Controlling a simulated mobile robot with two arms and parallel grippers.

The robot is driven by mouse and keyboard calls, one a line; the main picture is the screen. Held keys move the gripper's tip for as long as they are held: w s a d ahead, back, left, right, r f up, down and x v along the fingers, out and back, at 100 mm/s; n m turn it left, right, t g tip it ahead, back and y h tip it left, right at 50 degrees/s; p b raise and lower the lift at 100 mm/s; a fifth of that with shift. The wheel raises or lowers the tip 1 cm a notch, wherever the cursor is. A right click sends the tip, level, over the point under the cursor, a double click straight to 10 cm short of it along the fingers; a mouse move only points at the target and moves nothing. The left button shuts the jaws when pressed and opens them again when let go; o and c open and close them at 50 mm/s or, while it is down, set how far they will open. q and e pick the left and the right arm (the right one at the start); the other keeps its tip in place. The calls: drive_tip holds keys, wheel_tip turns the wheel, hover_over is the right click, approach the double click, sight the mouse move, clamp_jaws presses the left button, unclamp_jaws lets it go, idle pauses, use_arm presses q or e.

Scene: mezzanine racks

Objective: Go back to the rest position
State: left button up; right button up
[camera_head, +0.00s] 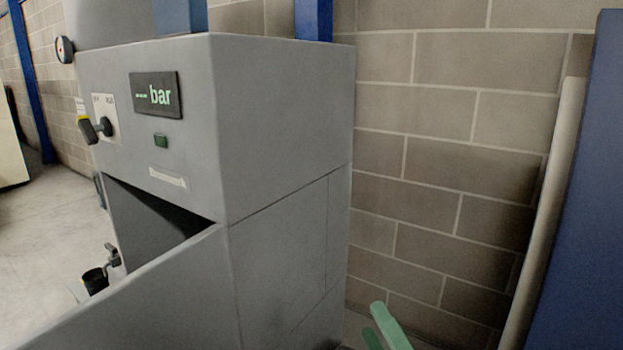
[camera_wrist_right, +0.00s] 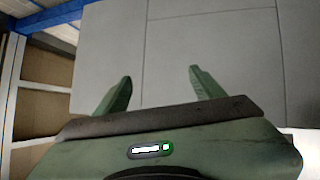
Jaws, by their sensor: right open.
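My right gripper (camera_head: 384,328) shows at the bottom edge of the head view, right of the grey machine, with only its green fingers in sight. In the right wrist view its two green fingers (camera_wrist_right: 158,90) stand wide apart with nothing between them. A plain grey panelled surface (camera_wrist_right: 210,45) lies beyond the fingertips. My left gripper is not in the head view.
The grey machine cabinet (camera_head: 285,130) has a "bar" display (camera_head: 154,95), a black and yellow switch (camera_head: 97,128) and an open door (camera_head: 165,295). A block wall (camera_head: 440,130) stands behind. A blue post (camera_head: 585,200) and white pipe (camera_head: 545,210) stand at right. Floor (camera_head: 40,240) shows at left.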

drive_tip(key=s+d+f+m+g+h, duration=0.2)
drive_tip(key=d+f+m+g+h, duration=0.1)
drive_tip(key=d+f+m+h, duration=0.3)
drive_tip(key=s+d+f+m+g+h, duration=0.3)
drive_tip(key=d+f+m+h, duration=0.15)
drive_tip(key=f+m, duration=0.35)
drive_tip(key=s+a+f+m+g+y, duration=0.1)
drive_tip(key=s+f+m+g+y, duration=0.15)
drive_tip(key=s+f+g, duration=0.55)
drive_tip(key=s+f+m+g+y, duration=0.15)
drive_tip(key=s+f+m, duration=0.25)
drive_tip(key=s, duration=0.8)
wheel_tip(320, 180, down, 26)
drive_tip(key=s+g, duration=0.1)
drive_tip(key=g, duration=0.1)
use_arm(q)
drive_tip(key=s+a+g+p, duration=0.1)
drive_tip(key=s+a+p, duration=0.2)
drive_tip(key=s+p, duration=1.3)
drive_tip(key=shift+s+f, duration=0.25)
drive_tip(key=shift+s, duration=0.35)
use_arm(e)
drive_tip(key=s+d+g+h, duration=0.1)
drive_tip(key=s+d, duration=0.2)
drive_tip(key=s, duration=1.4)
drive_tip(key=shift+f, duration=0.15)
